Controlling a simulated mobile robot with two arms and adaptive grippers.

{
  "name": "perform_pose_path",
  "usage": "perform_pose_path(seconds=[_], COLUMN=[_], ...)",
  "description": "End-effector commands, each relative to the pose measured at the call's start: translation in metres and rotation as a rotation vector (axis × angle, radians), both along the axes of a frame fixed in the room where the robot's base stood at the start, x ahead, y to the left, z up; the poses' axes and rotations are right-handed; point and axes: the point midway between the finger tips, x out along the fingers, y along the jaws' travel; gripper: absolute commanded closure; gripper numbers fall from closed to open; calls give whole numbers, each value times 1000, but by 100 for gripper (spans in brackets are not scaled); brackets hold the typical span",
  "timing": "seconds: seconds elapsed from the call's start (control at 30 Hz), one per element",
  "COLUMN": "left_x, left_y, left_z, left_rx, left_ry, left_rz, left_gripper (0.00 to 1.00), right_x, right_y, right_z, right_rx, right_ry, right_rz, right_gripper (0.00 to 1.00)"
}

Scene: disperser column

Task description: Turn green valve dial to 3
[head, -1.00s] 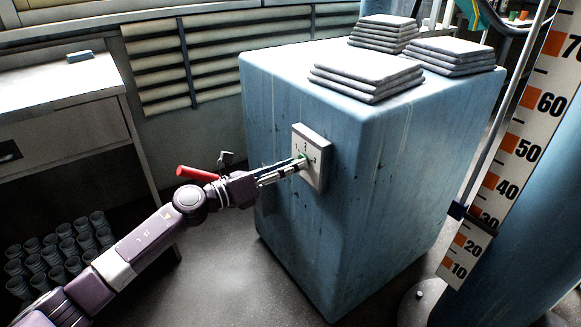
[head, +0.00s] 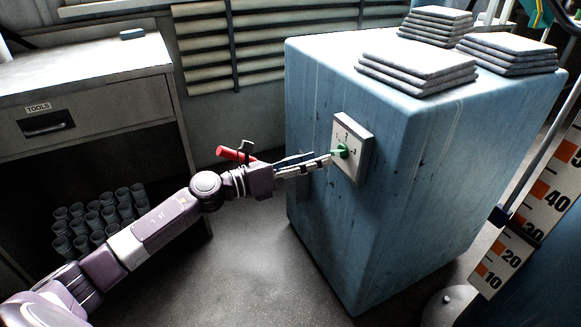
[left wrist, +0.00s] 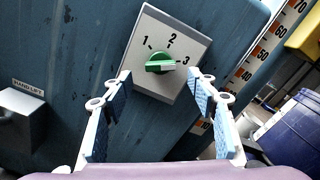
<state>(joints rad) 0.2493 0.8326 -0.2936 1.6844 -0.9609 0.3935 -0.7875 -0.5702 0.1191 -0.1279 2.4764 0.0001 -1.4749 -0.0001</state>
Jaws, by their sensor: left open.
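The green valve dial (head: 341,151) sits on a light grey plate (head: 352,130) on the side of the blue cabinet. In the left wrist view the green dial (left wrist: 160,63) lies nearly flat across the plate (left wrist: 178,35), which is marked 1, 2 and 3. Its white-marked end points right, toward the 3. My left gripper (head: 328,158) is just in front of the dial. In the left wrist view the left gripper (left wrist: 165,85) has its fingers spread wide, with the dial beyond and between them, apart from both. My right gripper is not in view.
The blue cabinet (head: 330,230) carries stacks of grey slabs (head: 418,70). A tool desk (head: 85,85) with several cups (head: 95,215) below stands at left. A numbered scale (head: 500,262) stands at right. A wall box (left wrist: 20,115) shows left in the wrist view. Floor before the cabinet is clear.

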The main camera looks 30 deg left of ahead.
Motion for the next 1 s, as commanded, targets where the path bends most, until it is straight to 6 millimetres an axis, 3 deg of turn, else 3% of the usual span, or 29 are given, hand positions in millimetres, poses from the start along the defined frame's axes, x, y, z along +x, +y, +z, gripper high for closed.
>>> perform_pose_path(seconds=[0.4,1.0], left_x=[-49,-57], left_y=[37,45], left_z=[-1,0], left_rx=[0,1], left_ry=[3,0], left_rz=[0,0], left_gripper=[46,46], right_x=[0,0], right_y=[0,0], right_z=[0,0], right_rx=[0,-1], right_ry=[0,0], right_rz=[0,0], right_gripper=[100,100])
